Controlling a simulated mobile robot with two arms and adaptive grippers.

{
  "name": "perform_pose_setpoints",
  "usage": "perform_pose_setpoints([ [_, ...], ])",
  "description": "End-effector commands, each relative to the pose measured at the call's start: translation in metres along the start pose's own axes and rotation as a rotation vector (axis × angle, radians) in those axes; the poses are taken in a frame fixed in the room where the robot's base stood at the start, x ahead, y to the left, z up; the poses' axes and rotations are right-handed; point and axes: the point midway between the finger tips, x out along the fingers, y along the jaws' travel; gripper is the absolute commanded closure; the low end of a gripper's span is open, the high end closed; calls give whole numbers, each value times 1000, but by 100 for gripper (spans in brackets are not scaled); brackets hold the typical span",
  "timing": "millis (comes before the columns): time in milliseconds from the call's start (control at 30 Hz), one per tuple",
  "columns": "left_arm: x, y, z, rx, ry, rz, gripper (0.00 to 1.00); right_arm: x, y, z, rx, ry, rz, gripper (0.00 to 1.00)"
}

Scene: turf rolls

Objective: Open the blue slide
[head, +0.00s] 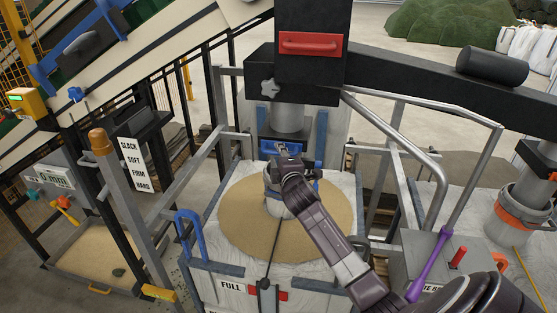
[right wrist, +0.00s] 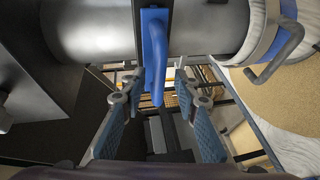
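The blue slide (right wrist: 153,22) is a blue plate across a grey pipe, with a curved blue handle, in the right wrist view. In the head view a blue part of it (head: 312,150) shows behind my right gripper (head: 283,150), below the upright grey pipe. In the right wrist view the fingers of my right gripper (right wrist: 161,88) are spread, one on each side of the handle's lower end. The handle appears to lie between them, with a gap to each finger; I cannot tell how deep it sits. My left gripper is not in view.
A white bulk bag (head: 228,255) with a sand heap (head: 240,218) stands below the pipe. Metal rails (head: 425,160) flank the right side, and a grey post with an orange cap (head: 103,145) stands at left. A black box with a red handle (head: 311,44) is above.

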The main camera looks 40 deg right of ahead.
Motion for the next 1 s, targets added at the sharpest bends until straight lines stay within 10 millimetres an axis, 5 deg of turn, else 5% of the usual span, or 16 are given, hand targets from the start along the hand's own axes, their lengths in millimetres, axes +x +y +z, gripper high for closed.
perform_pose_setpoints([
  [433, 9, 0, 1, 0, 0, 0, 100, 14, 0, 0, 1, 1, -1, 71],
  [700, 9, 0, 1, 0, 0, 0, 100, 14, 0, 0, 1, 1, -1, 99],
  [1000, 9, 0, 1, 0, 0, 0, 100, 14, -1, 0, 1, 1, -2, 100],
])
